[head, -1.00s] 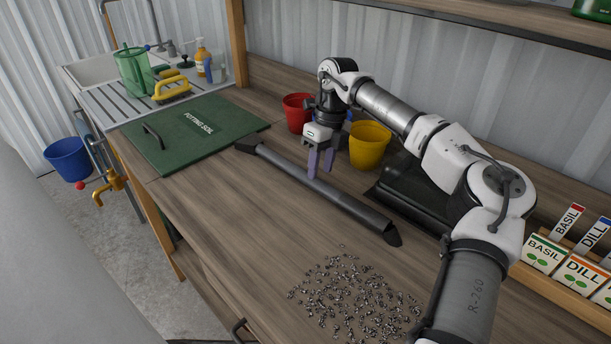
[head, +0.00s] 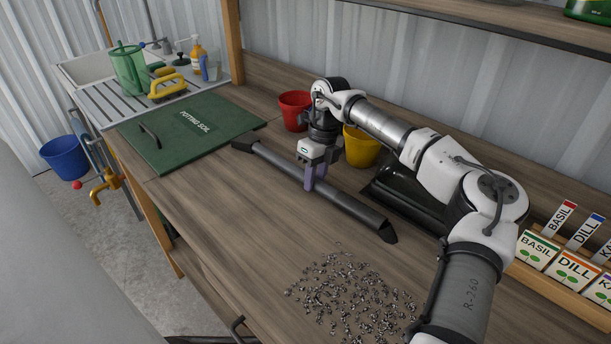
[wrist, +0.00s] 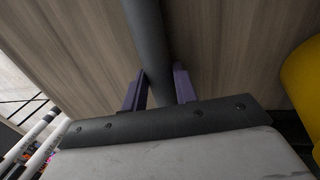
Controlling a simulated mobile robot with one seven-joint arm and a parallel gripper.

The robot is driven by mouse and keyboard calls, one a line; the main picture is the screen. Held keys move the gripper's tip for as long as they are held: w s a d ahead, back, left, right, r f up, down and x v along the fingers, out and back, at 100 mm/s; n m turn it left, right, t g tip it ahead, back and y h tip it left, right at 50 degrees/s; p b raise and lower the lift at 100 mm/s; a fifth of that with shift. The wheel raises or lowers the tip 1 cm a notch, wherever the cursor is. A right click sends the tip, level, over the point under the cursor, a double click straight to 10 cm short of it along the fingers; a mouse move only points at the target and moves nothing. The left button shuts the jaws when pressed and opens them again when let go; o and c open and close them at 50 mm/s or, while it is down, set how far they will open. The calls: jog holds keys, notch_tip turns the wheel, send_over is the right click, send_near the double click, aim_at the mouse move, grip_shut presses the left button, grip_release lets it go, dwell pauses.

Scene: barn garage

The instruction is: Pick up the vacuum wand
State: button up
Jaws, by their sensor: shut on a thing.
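The vacuum wand (head: 345,202) is a long dark grey tube with black ends, lying diagonally on the wooden workbench. My gripper (head: 315,182) is over the middle of the wand with its purple fingers down around the tube. In the wrist view the wand (wrist: 150,40) runs between the two purple fingers of my gripper (wrist: 160,88), which is shut on it. The wand appears to rest on the bench; whether it is lifted at all I cannot tell.
Red (head: 294,110) and yellow (head: 360,148) pots stand behind my gripper. A black tray (head: 405,200) is to the right. Scattered small dark bits (head: 350,295) lie in front, seed packets (head: 570,270) at right. A green potting soil lid (head: 190,130) lies at left.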

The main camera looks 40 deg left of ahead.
jog(key=shift+r, duration=0.1)
notch_tip(320, 180, up, 20)
jog(key=b, duration=0.1)
jog(key=shift+b, duration=0.35)
jog(key=o, duration=0.5)
jog(key=shift+c, duration=0.2)
grip_shut()
